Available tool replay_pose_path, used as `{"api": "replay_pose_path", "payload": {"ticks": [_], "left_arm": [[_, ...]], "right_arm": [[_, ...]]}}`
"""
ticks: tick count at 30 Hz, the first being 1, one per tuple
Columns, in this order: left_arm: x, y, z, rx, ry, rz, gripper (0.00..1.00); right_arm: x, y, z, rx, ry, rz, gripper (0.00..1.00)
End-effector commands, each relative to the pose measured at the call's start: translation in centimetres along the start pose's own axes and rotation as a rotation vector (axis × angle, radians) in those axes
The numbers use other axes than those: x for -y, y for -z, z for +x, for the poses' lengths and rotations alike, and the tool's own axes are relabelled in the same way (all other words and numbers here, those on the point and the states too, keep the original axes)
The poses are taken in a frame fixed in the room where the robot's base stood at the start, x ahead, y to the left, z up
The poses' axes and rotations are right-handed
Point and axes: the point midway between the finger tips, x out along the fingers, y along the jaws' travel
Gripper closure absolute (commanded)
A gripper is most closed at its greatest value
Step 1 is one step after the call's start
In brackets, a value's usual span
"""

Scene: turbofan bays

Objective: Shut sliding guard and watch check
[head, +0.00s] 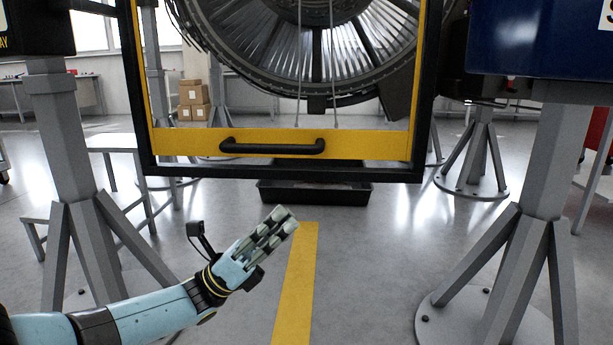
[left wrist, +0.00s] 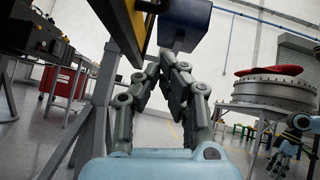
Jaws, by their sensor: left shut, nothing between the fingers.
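The sliding guard's yellow bottom rail (head: 185,142) spans the lower part of a black frame (head: 385,175) in front of the turbofan (head: 315,50) in the head view. A black bar handle (head: 272,146) is fixed to the rail. The frame's top is cut off, so I cannot tell how far the guard is shut. My left gripper (head: 286,220) is below the handle, apart from it, shut and empty. Its closed fingers also show in the left wrist view (left wrist: 172,68). My right gripper (left wrist: 278,158) shows small at that view's right edge; its fingers are unclear. No check indicator is identifiable.
A black tray (head: 315,193) is below the frame. Grey stands (head: 75,180) and (head: 535,180) flank the bay, with a blue box (head: 540,45) at upper right. A yellow floor stripe (head: 297,285) runs between them. Open floor lies in front of the guard.

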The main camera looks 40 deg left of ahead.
Motion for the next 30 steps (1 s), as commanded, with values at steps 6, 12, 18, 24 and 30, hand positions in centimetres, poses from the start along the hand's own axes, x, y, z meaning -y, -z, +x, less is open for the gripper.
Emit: {"api": "replay_pose_path", "payload": {"ticks": [6, 12, 18, 24, 30], "left_arm": [[0.1, 0.0, 4.7, 0.003, 0.002, -0.001, 1.0], [0.0, -1.9, 6.8, -0.001, 0.001, 0.0, 1.0], [0.0, -2.7, 7.7, -0.001, -0.001, -0.002, 1.0], [0.0, -2.8, 7.7, 0.0, -0.002, -0.002, 1.0], [-0.1, -2.9, 7.9, 0.0, -0.001, -0.001, 1.0]], "right_arm": [[-0.1, -0.2, 0.3, 0.009, -0.002, 0.0, 0.29], [-0.1, -0.4, 0.5, 0.014, -0.004, 0.0, 0.29], [-0.1, -0.4, 0.5, 0.014, -0.004, 0.0, 0.29], [-0.1, -0.4, 0.5, 0.014, -0.004, 0.001, 0.29], [-0.1, -0.4, 0.5, 0.013, -0.004, 0.001, 0.29]]}}
